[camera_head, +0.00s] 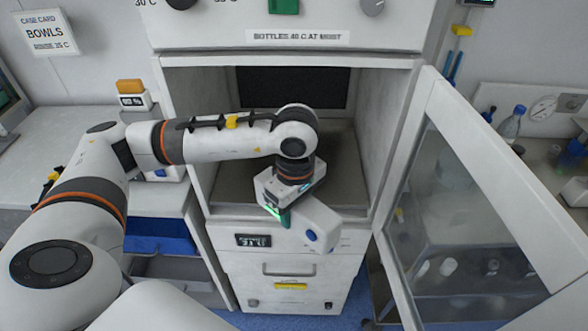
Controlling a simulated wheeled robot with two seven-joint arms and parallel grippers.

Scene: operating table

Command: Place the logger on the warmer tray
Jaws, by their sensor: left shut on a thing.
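My left gripper (286,218) hangs at the mouth of the open warmer. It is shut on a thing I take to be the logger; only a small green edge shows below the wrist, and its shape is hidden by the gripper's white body. The warmer tray (232,190) is the dull grey-brown surface inside the cabinet, partly covered by my arm. From this view I cannot tell whether the gripper is over the tray or in front of its edge. My right gripper is not in view.
The warmer's glass door (470,210) stands open at the right. A white box with an orange top (131,94) stands on the left counter. A blue bin (160,236) is below it. A bottle (511,122) stands at the right. The tray's back looks clear.

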